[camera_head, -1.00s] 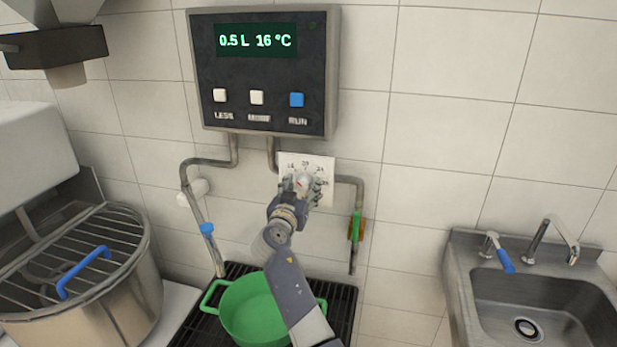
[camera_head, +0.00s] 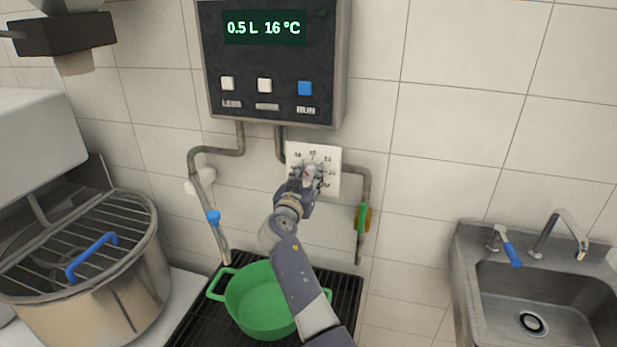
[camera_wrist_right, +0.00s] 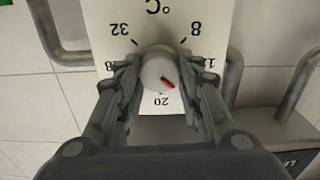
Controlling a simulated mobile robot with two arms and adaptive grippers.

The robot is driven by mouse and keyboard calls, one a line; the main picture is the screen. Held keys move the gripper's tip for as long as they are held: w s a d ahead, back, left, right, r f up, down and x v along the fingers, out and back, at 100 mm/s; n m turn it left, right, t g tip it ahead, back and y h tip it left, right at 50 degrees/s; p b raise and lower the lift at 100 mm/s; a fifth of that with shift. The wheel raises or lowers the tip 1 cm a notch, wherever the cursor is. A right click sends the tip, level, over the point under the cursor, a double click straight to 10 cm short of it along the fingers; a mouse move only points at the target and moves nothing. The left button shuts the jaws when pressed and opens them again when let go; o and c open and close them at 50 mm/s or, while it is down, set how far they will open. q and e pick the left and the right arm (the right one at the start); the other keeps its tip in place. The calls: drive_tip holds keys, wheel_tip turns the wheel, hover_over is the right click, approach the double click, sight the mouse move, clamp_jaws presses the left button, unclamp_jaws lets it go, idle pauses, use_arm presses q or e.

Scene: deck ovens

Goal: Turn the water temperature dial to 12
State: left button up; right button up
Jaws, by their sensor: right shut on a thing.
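The water temperature dial is a round grey knob (camera_wrist_right: 160,70) with a red mark, on a white scale plate (camera_head: 329,182) on the wall. In the right wrist view the plate appears upside down, and the red mark points down-right, between 20 and the partly hidden number at right. The numbers 8, 20 and 32 are readable. My right gripper (camera_head: 311,176) is shut on the dial, one finger on each side; it also shows in the right wrist view (camera_wrist_right: 160,76). The control box (camera_head: 272,60) display reads 0.5 L 16 °C. My left gripper is out of view.
Pipes (camera_head: 195,165) run beside and below the box, with a green-handled valve (camera_head: 362,218) at right. A green pot (camera_head: 258,300) stands on a black grate (camera_head: 346,298) below my right arm. A steel mixing bowl (camera_head: 135,285) is at left, a sink (camera_head: 490,320) at right.

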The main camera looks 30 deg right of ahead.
drive_tip(key=n+b, duration=0.1)
drive_tip(key=n, duration=0.3)
drive_tip(key=shift+w+r+n, duration=0.1)
drive_tip(key=shift+w+n, duration=0.05)
drive_tip(key=shift+n, duration=1.95)
drive_tip(key=o, duration=1)
drive_tip(key=shift+o, duration=0.3)
drive_tip(key=shift+d, duration=0.1)
drive_tip(key=v, duration=1.2)
